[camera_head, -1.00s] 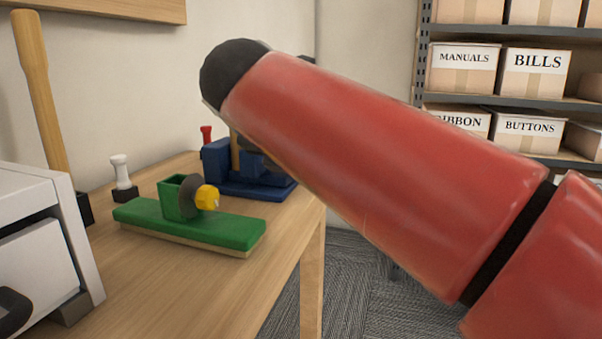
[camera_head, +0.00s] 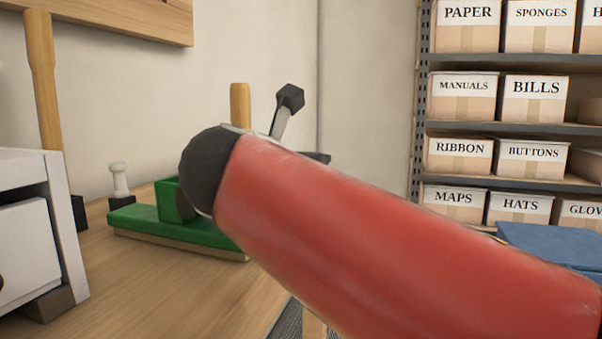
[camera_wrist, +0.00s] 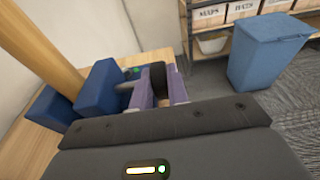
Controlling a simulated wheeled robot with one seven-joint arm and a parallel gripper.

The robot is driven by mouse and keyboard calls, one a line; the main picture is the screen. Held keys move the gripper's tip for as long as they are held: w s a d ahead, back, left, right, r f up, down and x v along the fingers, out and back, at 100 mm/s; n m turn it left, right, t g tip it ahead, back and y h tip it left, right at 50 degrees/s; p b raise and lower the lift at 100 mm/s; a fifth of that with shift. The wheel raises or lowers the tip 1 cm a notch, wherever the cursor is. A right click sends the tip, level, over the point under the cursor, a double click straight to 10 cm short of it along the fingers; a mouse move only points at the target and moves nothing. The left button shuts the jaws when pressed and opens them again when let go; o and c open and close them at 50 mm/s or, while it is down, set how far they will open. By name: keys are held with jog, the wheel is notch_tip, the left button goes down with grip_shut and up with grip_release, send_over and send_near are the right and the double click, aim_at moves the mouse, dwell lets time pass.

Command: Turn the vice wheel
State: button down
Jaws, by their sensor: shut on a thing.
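In the wrist view, the blue vice (camera_wrist: 100,82) stands on the bench at left, its blocks beside a thick wooden post (camera_wrist: 40,48). My gripper (camera_wrist: 158,74), with two purplish fingers, is shut on the dark vice wheel (camera_wrist: 158,86), seen nearly edge-on between them. A grey rod runs from the wheel toward the blue blocks. Only the top of the wooden post (camera_head: 240,104) shows above the arm. How far the wheel has turned cannot be told.
A green base with an upright green box (camera_head: 178,231) stands on the bench left of my arm, near a white-topped peg (camera_head: 119,180) and a white drawer unit (camera_head: 30,235). A blue bin (camera_wrist: 268,52) stands on the carpet. Shelves of labelled boxes (camera_head: 462,95) stand behind.

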jog(key=c, duration=1.4)
grip_release()
jog(key=shift+o, duration=0.2)
jog(key=shift+r, duration=0.1)
notch_tip(320, 180, up, 20)
jog(key=p, duration=0.9)
